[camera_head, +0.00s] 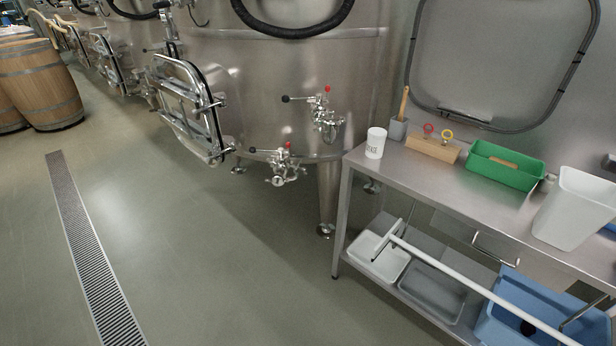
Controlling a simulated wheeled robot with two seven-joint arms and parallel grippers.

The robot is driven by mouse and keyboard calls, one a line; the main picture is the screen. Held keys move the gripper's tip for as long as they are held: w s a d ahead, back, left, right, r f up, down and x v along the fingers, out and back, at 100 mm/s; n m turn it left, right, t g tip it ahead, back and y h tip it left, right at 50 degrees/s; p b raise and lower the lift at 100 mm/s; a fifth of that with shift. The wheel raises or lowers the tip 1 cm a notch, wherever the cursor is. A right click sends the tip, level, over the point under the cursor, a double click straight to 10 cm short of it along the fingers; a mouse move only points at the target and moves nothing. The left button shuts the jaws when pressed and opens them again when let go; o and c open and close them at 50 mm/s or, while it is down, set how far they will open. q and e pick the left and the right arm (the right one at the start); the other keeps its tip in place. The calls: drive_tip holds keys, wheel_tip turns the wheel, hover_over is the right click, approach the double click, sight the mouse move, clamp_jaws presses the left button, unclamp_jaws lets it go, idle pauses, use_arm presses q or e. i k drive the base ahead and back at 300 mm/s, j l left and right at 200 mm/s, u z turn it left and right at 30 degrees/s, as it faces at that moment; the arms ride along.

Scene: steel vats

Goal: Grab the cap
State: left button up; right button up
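I cannot clearly pick out the cap in this view. A steel vat (260,70) stands in the middle and has two valve fittings on its lower front. The upper valve (325,115) has a black-knobbed lever and a red knob. The lower valve (280,168) also has a black-knobbed lever and a red part, and its round steel end faces forward. Whether either end is a cap is too small to tell. Neither of my grippers is in view.
A steel table (440,186) at right holds a white cup (375,143), a wooden block (433,148), a green tray (505,165) and a white bin (577,207). Its lower shelf holds tubs. Barrels (42,85) stand at left. The floor (210,260) before the vat is clear.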

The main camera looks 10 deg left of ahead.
sight(277, 180)
drive_tip(key=i+j+z, duration=0.3)
drive_tip(key=j, duration=0.4)
drive_tip(key=j+z, duration=0.3)
drive_tip(key=j, duration=0.4)
drive_tip(key=i+j+z, duration=0.1)
drive_tip(key=j+z, duration=0.2)
drive_tip(key=j, duration=0.45)
